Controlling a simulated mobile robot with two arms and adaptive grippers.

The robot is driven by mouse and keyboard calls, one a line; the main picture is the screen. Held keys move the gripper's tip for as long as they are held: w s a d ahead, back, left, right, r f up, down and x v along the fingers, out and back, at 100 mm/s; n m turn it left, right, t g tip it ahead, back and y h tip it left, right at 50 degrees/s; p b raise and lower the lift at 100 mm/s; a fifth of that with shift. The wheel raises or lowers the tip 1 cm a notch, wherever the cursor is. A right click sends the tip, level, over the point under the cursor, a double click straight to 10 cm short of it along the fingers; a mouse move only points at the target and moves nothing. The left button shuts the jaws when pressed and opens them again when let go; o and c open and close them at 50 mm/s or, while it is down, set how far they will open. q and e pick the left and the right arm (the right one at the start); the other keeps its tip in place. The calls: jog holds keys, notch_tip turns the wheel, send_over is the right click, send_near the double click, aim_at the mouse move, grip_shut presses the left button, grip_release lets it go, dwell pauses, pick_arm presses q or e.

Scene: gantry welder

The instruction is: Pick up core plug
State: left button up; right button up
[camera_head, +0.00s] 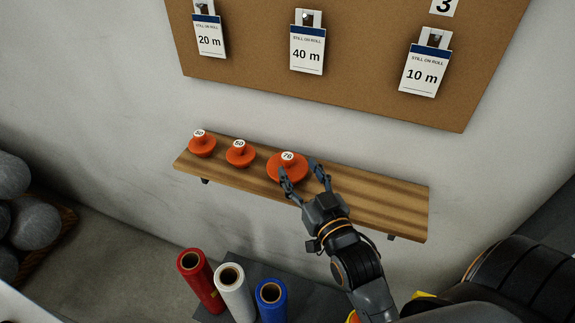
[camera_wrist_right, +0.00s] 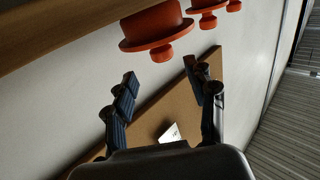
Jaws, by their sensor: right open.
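Three orange core plugs stand in a row on the wooden shelf (camera_head: 370,202). The plug marked 76 (camera_head: 287,168) is the largest and stands on the right of the row. The plug marked 50 (camera_head: 240,153) is in the middle and the plug marked 30 (camera_head: 202,145) on the left. My right gripper (camera_head: 303,172) is open beside the 76 plug, its fingers spread at the plug's right side. In the right wrist view the largest plug (camera_wrist_right: 155,30) is beyond the open, empty fingers (camera_wrist_right: 160,82). My left gripper is not in view.
Red (camera_head: 200,280), white (camera_head: 234,292) and blue (camera_head: 271,299) rolls stand below the shelf on a dark surface. A cork board (camera_head: 350,95) with tags for 20 m, 40 m and 10 m hangs above. The shelf's right part is bare. Grey balls (camera_head: 35,222) lie at far left.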

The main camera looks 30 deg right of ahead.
aim_at(290, 162)
jog(key=shift+w, duration=0.7)
jog(key=w+p, duration=0.1)
jog(key=w, duration=0.1)
jog(key=w+p, duration=0.1)
jog(key=w, duration=0.1)
jog(key=shift+w+f, duration=0.2)
jog(key=shift+w, duration=0.15)
jog(key=shift+w+f, duration=0.1)
jog(key=shift+w, duration=0.05)
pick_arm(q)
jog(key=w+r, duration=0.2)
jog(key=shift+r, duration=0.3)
pick_arm(e)
jog(key=shift+s, duration=0.2)
jog(key=shift+c, duration=1.3)
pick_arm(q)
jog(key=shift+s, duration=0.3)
pick_arm(e)
grip_shut()
